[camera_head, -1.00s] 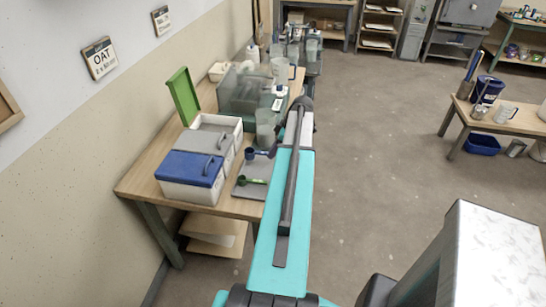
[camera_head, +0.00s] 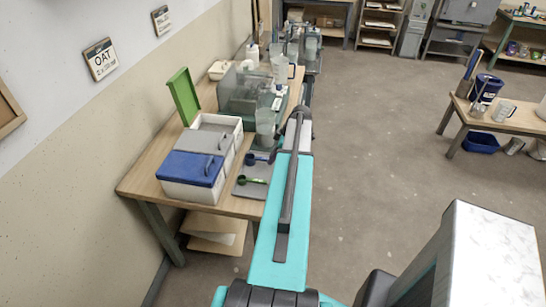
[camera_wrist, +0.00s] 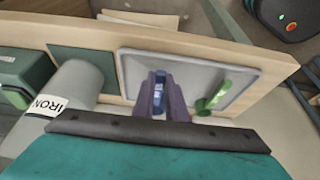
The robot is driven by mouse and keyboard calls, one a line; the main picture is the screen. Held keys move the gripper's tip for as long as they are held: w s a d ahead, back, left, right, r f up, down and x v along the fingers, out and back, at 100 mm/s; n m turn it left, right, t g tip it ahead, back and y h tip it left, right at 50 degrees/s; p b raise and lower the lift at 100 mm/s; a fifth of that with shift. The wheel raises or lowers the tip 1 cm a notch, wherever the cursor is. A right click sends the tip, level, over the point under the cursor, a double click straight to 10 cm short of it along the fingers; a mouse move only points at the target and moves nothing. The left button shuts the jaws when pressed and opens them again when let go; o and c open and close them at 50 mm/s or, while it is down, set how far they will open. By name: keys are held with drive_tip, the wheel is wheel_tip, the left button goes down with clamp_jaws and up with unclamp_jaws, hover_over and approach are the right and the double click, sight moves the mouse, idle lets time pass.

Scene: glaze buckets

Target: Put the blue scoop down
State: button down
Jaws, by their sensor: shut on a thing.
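The blue scoop (camera_head: 261,157) is at the far end of the grey tray (camera_head: 241,190), beside my arm in the head view. In the wrist view my gripper (camera_wrist: 166,108) is shut on the blue scoop (camera_wrist: 158,92), its purple fingers on either side. The tray (camera_wrist: 190,73) lies under it; I cannot tell whether the scoop touches it. A green scoop (camera_wrist: 212,97) lies on the tray to the right of my fingers, and it also shows in the head view (camera_head: 252,180). My fingertips are hidden behind my arm in the head view.
Left of the tray stand bins with a blue lid (camera_head: 192,168), a grey lid (camera_head: 204,138) and a raised green lid (camera_head: 183,96). A container labelled IRON (camera_wrist: 70,88) is left of my gripper. The floor to the right is open.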

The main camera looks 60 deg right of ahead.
drive_tip(key=shift+f, duration=0.1)
drive_tip(key=c, duration=1.8)
unclamp_jaws()
drive_tip(key=shift+o, duration=0.2)
drive_tip(key=b+v, duration=0.4)
drive_tip(key=v, duration=0.8)
